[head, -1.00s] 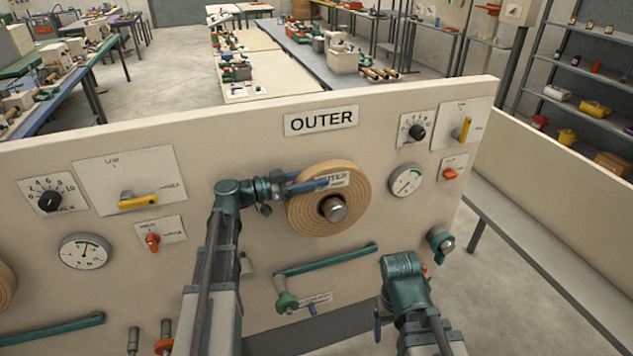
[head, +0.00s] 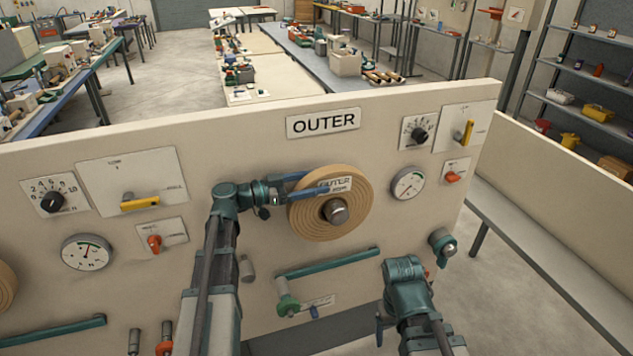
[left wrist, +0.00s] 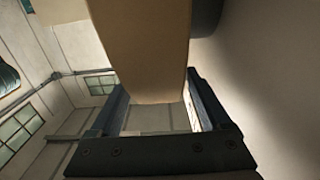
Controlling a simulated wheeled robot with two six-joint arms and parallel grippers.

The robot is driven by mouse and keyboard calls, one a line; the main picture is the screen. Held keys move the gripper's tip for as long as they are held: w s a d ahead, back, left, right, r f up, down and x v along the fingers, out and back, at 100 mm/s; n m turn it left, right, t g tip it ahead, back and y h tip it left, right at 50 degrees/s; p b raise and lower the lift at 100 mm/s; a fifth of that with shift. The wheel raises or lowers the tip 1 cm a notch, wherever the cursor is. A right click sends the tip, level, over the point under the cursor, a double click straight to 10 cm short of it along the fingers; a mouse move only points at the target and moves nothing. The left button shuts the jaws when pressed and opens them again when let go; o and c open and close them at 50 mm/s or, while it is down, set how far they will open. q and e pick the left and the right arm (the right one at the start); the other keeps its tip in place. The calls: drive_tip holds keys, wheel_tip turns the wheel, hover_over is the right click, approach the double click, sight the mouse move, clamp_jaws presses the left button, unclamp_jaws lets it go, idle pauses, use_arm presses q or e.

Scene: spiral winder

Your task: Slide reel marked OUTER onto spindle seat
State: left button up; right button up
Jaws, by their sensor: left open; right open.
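The tan wound reel (head: 312,222) sits on the panel below the OUTER sign (head: 323,122), with a label reading OUTER on its upper face. The metal spindle end (head: 335,210) shows through its centre. How fully the reel is seated behind cannot be seen. In the left wrist view the reel's rim (left wrist: 145,50) reaches between the open fingers (left wrist: 160,105). My right gripper (head: 383,326) is low at the right, away from the reel, mostly hidden by its wrist.
A teal bar handle (head: 330,262) runs below the reel. A gauge (head: 408,184) and yellow and red levers are at its right. A yellow lever (head: 139,203), dial and gauge are at the left. A side wall stands at the right.

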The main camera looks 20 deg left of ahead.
use_arm(q)
drive_tip(key=v, duration=1.1)
drive_tip(key=shift+s, duration=0.15)
